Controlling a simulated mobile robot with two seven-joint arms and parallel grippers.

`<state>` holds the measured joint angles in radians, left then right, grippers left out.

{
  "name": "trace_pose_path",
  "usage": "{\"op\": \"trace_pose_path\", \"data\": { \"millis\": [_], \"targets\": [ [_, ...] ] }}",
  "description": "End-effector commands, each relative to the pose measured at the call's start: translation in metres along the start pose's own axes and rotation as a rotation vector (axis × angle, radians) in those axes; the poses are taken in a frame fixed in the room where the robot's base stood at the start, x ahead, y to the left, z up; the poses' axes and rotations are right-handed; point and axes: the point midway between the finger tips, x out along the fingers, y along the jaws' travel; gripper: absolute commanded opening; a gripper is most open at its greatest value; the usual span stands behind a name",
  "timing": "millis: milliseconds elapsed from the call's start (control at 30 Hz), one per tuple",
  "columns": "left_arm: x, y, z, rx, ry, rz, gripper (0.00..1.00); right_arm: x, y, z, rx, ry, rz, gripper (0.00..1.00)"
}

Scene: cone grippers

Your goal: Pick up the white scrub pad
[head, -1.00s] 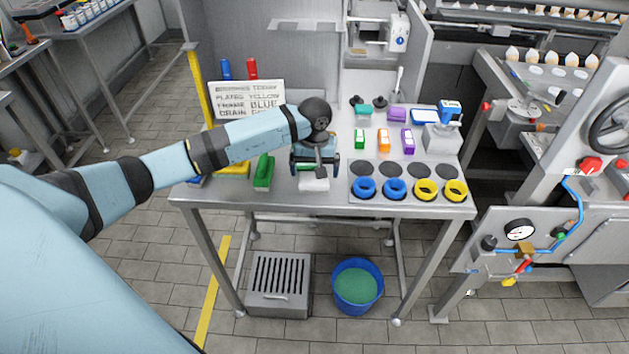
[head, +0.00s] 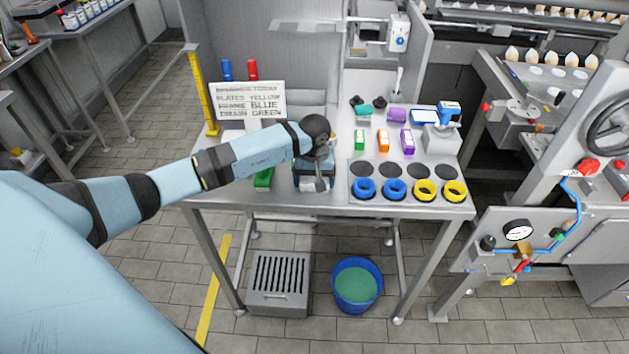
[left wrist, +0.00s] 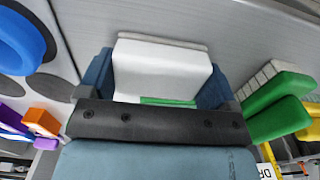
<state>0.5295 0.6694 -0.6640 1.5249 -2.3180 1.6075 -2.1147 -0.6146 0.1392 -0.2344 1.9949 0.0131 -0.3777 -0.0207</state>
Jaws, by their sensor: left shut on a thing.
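The white scrub pad shows in the left wrist view (left wrist: 160,68), pale with a green strip at its near edge. It sits between the two blue fingers of my left gripper (left wrist: 155,80), which is shut on it. In the head view the left gripper (head: 314,182) is low over the front part of the steel table (head: 330,208) and hides most of the pad. I cannot tell whether the pad still touches the table. My right gripper is not in view.
A green brush (head: 264,179) lies just left of the gripper. To the right, blue rings (head: 364,188) and yellow rings (head: 425,190) sit on a plate. A sign (head: 248,103) stands behind. A blue bucket (head: 357,286) is on the floor.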

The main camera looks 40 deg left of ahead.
Motion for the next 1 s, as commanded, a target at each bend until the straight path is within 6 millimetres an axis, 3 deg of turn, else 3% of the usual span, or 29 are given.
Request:
{"op": "trace_pose_path", "data": {
  "millis": [267, 367, 700, 1000],
  "targets": [
    [-0.024, 0.0, -0.001, 0.0, 0.004, 0.001, 0.62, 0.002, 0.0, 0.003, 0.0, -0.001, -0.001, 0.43],
    [-0.044, 0.0, -0.002, 0.0, 0.006, 0.002, 0.62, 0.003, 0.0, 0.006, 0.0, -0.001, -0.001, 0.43],
    [-0.141, 0.0, -0.001, 0.001, 0.005, 0.002, 0.62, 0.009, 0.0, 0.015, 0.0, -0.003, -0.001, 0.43],
    [-0.192, 0.0, 0.0, 0.0, 0.002, 0.001, 0.62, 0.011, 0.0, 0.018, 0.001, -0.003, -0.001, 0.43]
  ]
}}
